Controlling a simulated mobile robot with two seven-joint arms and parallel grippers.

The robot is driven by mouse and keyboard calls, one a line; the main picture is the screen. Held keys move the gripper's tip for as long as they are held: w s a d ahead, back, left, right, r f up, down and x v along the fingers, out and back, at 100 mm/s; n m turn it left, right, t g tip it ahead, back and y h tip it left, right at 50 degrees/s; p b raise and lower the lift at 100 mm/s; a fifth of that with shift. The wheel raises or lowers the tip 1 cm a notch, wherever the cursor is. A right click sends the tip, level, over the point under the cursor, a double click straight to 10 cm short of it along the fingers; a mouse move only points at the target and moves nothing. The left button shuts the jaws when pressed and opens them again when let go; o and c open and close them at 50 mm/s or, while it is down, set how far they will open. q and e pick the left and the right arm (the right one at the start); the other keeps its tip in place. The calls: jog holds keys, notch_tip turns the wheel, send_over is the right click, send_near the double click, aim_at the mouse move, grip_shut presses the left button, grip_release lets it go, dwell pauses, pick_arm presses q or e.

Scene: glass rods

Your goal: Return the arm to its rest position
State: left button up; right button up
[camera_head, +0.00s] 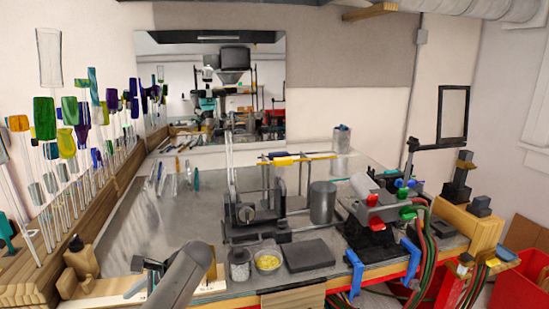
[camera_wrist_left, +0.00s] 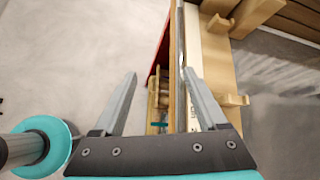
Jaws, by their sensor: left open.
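My left gripper (camera_wrist_left: 159,73) shows in the left wrist view with its two grey fingers wide apart and nothing between them. Below the fingers run a narrow wooden edge and a red panel. In the head view, my grey left arm link and gripper (camera_head: 138,275) are low in the picture, at the front edge of the bench, left of the middle. They appear clear of the glass rods. My right gripper is not in either view.
Many coloured glass rods (camera_head: 45,118) stand in a wooden rack at the left. The metal bench top (camera_head: 130,225) has free room at its left. A burner (camera_head: 375,200), a grey cylinder (camera_head: 322,203), a dark block (camera_head: 308,256) and a yellow-filled bowl (camera_head: 267,262) stand to the right.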

pick_arm(q)
jog(key=s+d+f+n+t+h, duration=0.2)
jog(key=s+d+f+n+h, duration=0.3)
jog(key=s+d+f, duration=0.6)
jog(key=s+d+r+n+t+h, duration=0.1)
jog(key=s+d+r+n+h, duration=0.15)
jog(key=s, duration=0.65)
jog(key=s+d+r+n+t+h, duration=0.1)
jog(key=s+d+r+n+h, duration=0.15)
jog(key=s, duration=0.65)
notch_tip(320, 180, down, 27)
jog(key=b, duration=0.8)
jog(key=s+a+f+g+b, duration=0.1)
jog(key=s+f+b, duration=0.3)
jog(key=s+f, duration=0.4)
jog(key=s+a+f+g+b, duration=0.1)
jog(key=s+f+b, duration=0.3)
jog(key=s+f, duration=0.5)
notch_tip(320, 180, down, 7)
jog(key=shift+a+f+b, duration=0.1)
jog(key=shift+a+b, duration=0.2)
jog(key=shift+a, duration=0.15)
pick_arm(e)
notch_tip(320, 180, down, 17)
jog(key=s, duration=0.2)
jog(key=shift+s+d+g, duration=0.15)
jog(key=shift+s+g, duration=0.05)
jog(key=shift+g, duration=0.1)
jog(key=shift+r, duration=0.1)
